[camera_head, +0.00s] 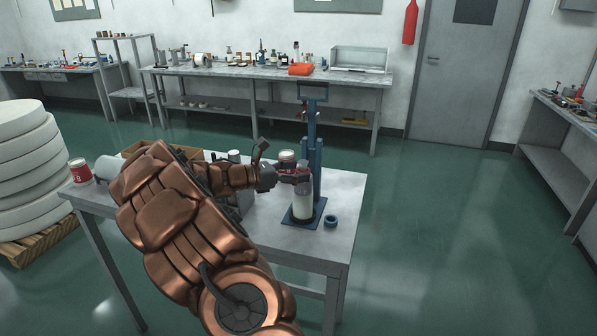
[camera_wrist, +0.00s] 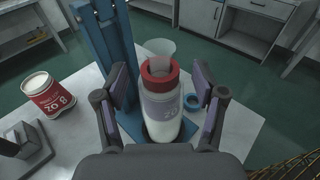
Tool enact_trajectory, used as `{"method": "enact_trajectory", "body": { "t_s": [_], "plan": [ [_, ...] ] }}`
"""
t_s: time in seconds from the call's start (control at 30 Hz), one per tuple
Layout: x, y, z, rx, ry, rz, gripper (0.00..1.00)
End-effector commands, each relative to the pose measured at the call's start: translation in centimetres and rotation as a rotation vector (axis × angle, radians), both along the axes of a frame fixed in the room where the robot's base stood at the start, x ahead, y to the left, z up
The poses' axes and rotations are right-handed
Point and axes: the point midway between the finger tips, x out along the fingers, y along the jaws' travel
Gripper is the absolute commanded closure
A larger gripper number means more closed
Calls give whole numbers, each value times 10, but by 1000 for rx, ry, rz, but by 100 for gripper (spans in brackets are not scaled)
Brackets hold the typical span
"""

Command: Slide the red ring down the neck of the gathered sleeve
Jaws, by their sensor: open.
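My gripper (camera_wrist: 160,84) is open, with one purple-padded finger on each side of the ring and a gap at both sides. In the head view my gripper (camera_head: 294,179) is at the top of the white cylinder (camera_head: 303,206), which stands on the blue stand's base plate. The ring is mostly hidden there by my fingers.
The blue stand's post (camera_head: 312,130) rises close behind the cylinder. A blue ring (camera_head: 330,221) lies on the table (camera_head: 346,195) to the right. A red-labelled can (camera_wrist: 48,95) stands left in the wrist view. A red can (camera_head: 80,171) stands at the table's left end.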

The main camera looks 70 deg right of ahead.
Motion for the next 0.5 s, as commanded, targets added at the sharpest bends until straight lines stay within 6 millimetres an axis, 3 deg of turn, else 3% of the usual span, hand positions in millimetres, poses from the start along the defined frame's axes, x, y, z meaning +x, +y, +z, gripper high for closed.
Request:
{"method": "enact_trajectory", "body": {
  "t_s": [0.5],
  "plan": [
    [56,67,12,1,-2,4,30]
  ]
}}
